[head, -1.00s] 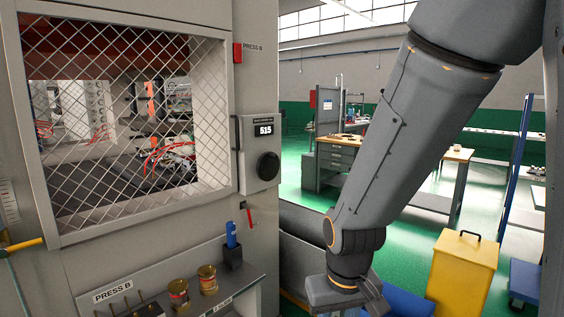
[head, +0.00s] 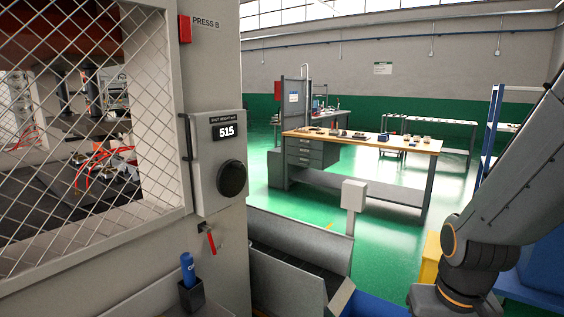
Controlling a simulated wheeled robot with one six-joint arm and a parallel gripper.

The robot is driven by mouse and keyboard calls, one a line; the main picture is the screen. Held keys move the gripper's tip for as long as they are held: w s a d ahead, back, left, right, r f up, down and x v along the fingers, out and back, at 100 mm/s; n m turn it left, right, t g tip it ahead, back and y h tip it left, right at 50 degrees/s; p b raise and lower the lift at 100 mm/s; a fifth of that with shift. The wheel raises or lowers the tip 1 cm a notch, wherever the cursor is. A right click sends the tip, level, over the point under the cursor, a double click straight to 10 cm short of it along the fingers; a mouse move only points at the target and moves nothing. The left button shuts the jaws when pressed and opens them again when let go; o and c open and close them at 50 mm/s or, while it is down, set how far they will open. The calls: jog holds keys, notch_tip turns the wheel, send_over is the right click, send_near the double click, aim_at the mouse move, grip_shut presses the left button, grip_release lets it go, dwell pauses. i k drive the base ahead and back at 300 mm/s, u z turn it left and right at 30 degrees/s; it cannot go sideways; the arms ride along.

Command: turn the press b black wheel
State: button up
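The black wheel (head: 232,179) is a round dark knob on a light grey box (head: 206,200) fixed to the side of press B. A display (head: 226,132) above the wheel reads 515. The "PRESS B" label (head: 206,22) is higher up on the press. My arm shows at the lower right, well away from the wheel.
A mesh window (head: 80,150) fills the left. A red lever (head: 211,240) hangs below the box, and a blue bottle (head: 187,268) stands in a black holder. A grey chute (head: 290,260) is at lower middle. A workbench (head: 360,143) stands behind on open green floor.

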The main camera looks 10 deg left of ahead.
aim_at(231, 176)
jog(key=i, duration=1.1)
jog(key=u, duration=0.55)
